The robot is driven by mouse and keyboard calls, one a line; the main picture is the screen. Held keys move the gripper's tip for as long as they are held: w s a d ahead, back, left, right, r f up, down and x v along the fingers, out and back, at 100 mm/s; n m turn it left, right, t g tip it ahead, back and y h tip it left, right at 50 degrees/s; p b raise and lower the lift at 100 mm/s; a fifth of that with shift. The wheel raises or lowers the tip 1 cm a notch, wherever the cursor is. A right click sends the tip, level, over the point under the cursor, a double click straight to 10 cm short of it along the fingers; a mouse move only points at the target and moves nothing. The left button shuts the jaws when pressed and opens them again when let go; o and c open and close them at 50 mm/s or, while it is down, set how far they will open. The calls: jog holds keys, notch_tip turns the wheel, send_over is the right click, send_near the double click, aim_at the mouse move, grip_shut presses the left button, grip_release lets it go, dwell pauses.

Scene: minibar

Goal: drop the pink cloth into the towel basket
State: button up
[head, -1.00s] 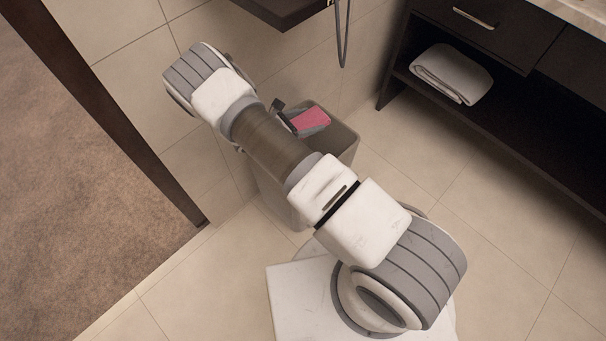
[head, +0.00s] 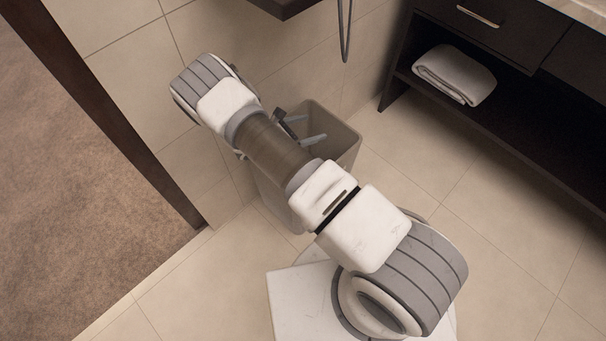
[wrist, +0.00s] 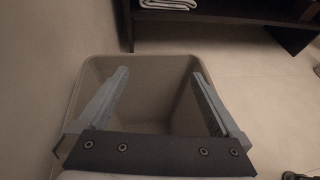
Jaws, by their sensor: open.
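The towel basket (head: 343,150) is a tall grey-beige bin standing on the floor by the wall, partly hidden behind my arm in the head view. My gripper (head: 318,137) is over its opening, with its fingers apart and nothing between them. In the wrist view my gripper (wrist: 160,76) is open and empty, its two fingers spread over the mouth of the basket (wrist: 145,62). The pink cloth shows in neither current view. The part of the basket's inside that I can see looks bare; the rest is hidden.
A folded white towel (head: 455,74) lies on the low shelf of the dark cabinet (head: 520,115) at the right. A dark wall-mounted piece (head: 285,8) hangs above the basket. A dark door frame (head: 100,105) stands at the left. The tiled floor right of the basket is clear.

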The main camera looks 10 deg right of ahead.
jog(key=p+v, duration=0.3)
jog(key=v, duration=1.4)
jog(key=shift+r+p, duration=0.2)
jog(key=shift+p, duration=0.15)
jog(key=shift+a, duration=0.15)
